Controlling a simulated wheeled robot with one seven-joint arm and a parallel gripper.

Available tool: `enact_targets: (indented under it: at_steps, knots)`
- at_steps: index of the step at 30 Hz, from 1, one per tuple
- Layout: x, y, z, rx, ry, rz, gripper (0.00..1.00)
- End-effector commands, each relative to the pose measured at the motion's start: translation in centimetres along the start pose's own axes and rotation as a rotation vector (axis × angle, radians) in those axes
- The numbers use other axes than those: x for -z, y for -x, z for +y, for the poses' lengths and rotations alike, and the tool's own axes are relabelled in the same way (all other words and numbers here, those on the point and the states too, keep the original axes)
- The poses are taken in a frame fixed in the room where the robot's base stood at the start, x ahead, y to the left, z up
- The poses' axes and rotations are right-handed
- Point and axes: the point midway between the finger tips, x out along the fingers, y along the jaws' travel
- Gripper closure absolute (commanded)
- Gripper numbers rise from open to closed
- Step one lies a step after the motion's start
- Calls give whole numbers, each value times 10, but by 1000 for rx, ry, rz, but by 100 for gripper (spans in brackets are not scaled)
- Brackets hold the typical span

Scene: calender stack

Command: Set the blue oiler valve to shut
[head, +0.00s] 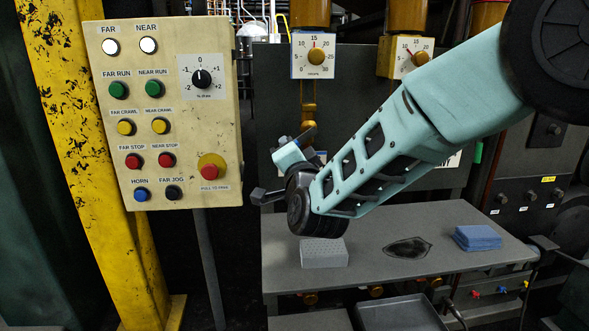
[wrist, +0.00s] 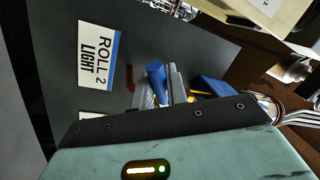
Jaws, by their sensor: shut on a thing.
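My gripper (wrist: 161,88) is shut on a blue handle (wrist: 156,75), which I take to be the blue oiler valve. In the wrist view the rounded blue end stands between the two grey fingers. In the head view my gripper (head: 306,140) is at the dark panel, below the left oiler with its white dial (head: 316,56). My wrist and forearm hide much of the valve there, so its setting cannot be read. Another blue part (wrist: 210,87) shows right of the fingers in the wrist view.
A control box (head: 168,110) with coloured buttons stands at left beside a yellow column (head: 88,150). A second dial (head: 408,55) is right of the first. The shelf (head: 370,270) below holds a grey block (head: 324,253) and blue pads (head: 477,238). A ROLL 2 LIGHT label (wrist: 97,56) is near the fingers.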

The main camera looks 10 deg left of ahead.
Motion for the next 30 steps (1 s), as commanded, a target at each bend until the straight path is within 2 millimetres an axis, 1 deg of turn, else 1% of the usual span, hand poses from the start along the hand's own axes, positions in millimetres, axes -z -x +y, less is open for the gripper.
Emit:
enact_targets:
  at_steps: [2,9,15,21,30]
  knots:
    - [-1,0,0,2,-73,17,100]
    - [1,-3,-14,3,-287,59,100]
    - [4,-4,-23,3,-433,88,100]
    - [8,-6,-28,3,-534,107,100]
    - [11,-7,-33,2,-601,120,100]
